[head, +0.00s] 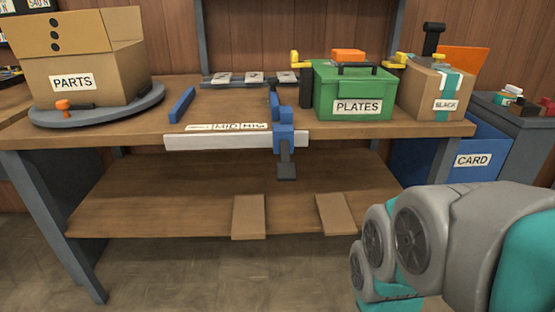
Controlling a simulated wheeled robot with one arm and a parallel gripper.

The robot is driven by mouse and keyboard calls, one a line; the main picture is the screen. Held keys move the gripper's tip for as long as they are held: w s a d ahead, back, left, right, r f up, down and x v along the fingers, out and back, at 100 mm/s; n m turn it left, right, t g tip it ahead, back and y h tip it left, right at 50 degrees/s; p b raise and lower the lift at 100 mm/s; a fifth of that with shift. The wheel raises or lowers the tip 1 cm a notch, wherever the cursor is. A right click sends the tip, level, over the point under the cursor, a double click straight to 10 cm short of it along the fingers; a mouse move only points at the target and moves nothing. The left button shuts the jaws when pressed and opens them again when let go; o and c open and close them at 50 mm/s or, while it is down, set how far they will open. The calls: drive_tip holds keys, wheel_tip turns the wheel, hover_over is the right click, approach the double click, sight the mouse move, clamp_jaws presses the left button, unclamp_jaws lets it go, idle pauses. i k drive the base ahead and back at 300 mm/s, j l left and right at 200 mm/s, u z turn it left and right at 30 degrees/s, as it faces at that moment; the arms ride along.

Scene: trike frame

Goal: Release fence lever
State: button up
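A blue clamp (284,132) sits at the front edge of the workbench, at the end of a blue fence bar (274,104) that runs back across the top. From the clamp a lever (286,164) hangs down below the edge and ends in a dark pad. I take this to be the fence lever. A white rail (215,142) runs along the bench edge to its left, under a label strip (227,127) that reads MID among other words. My arm fills the lower right of the head view, apart from the lever. My gripper is not in view.
The bench top (140,122) holds a PARTS box (85,75) on a grey turntable, a short blue bar (181,104), a green PLATES case (354,92) and a taped box (437,90). A blue CARD bin (470,150) stands right. The lower shelf (180,205) carries two flat brown pieces.

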sight(286, 170)
drive_tip(key=k+l+u, duration=0.1)
drive_tip(key=u, duration=1.55)
drive_tip(key=k+j, duration=0.1)
drive_tip(key=k, duration=0.45)
